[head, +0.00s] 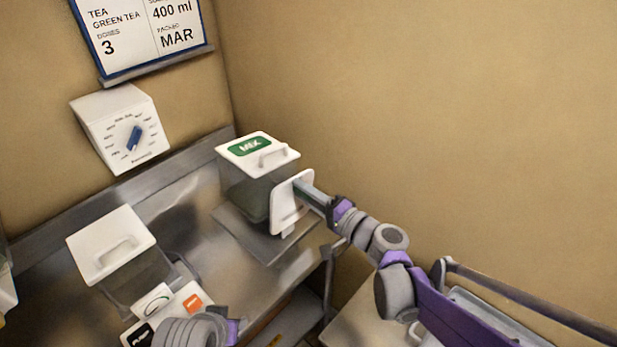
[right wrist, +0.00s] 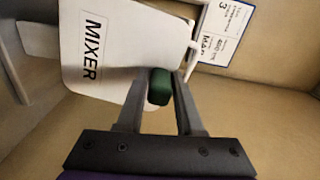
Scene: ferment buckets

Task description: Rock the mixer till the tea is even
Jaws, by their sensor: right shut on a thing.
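The mixer is a clear box (head: 244,191) with a white lid (head: 284,168) bearing a green MIX label. What shows through its walls is dull green; I cannot tell whether the tea is even. A white plate (head: 287,211) stands on its right side; the right wrist view shows this plate marked MIXER (right wrist: 105,50). My right gripper (head: 305,190) reaches in from the right at this plate. In the right wrist view its fingers (right wrist: 158,86) are shut on a dark green handle (right wrist: 160,92). My left arm shows at the bottom, its gripper out of sight.
Left of the mixer stands another clear box with a white lid (head: 88,245), behind a white panel with orange and black labels (head: 188,299). A blue-knobbed dial box (head: 121,130) and a GREEN TEA sign (head: 140,30) are on the wall. The metal counter (head: 185,230) between the boxes is clear.

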